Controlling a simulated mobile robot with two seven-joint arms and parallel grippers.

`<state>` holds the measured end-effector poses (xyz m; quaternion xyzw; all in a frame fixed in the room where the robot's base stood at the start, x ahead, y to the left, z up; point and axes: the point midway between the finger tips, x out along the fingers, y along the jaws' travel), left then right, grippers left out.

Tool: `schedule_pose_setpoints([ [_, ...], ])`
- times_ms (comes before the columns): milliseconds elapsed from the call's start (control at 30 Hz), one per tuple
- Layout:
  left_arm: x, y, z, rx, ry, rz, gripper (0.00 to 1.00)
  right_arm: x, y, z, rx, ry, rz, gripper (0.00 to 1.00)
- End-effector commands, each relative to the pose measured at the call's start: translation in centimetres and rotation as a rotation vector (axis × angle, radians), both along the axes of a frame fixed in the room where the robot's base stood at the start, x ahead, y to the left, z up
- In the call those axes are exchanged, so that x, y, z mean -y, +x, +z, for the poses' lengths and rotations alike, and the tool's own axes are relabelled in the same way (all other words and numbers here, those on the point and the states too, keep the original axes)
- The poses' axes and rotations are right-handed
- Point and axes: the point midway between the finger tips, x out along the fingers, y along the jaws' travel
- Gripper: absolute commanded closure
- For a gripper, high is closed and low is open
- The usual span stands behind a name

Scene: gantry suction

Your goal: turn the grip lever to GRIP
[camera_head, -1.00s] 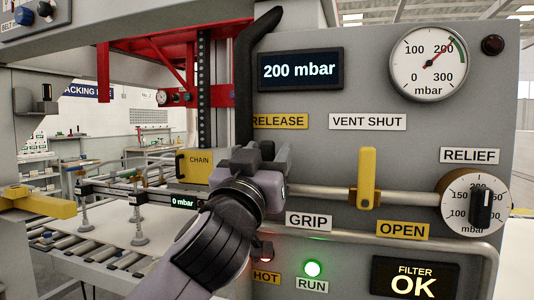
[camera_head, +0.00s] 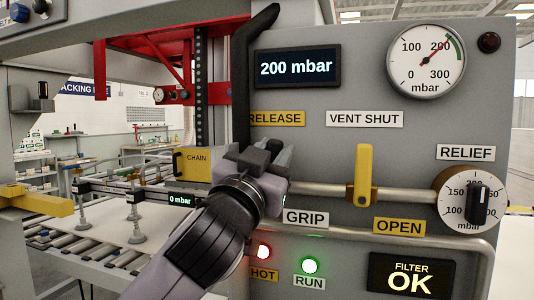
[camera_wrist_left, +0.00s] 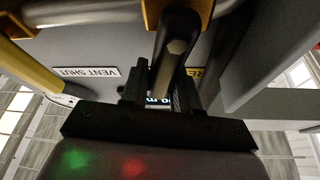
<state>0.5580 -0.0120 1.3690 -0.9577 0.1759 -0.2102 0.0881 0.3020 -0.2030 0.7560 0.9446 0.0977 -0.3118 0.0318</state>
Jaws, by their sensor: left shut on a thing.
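My left gripper (camera_head: 266,158) is in front of the panel, between the yellow RELEASE label (camera_head: 277,119) above and the white GRIP label (camera_head: 306,218) below. It hides the grip lever in the head view. In the left wrist view a dark lever (camera_wrist_left: 178,45) with a faceted end runs between the jaws of my left gripper (camera_wrist_left: 160,88), which are shut on it. The lever's exact angle is hard to tell. The display (camera_head: 297,68) reads 200 mbar; a small screen (camera_head: 181,200) at left reads 0 mbar. My right gripper is not in view.
A yellow vent handle (camera_head: 363,175) stands upright on the pipe to the right, between VENT SHUT (camera_head: 364,119) and OPEN (camera_head: 399,226). The RELIEF dial (camera_head: 474,202) is farther right. A dark curved bar (camera_head: 243,85) rises just above my gripper. A roller conveyor (camera_head: 90,255) lies left.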

Motion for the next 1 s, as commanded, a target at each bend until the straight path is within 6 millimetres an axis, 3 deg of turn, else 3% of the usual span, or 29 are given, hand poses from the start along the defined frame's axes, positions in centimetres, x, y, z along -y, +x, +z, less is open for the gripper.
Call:
schedule_pose_setpoints([
  [500,1.7,-0.5,-0.8,0.098,0.307,0.001,1.00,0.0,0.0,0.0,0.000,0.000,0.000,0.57],
  [1000,2.0,-0.6,-1.1,0.114,0.359,0.001,1.00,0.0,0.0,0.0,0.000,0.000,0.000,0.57],
])
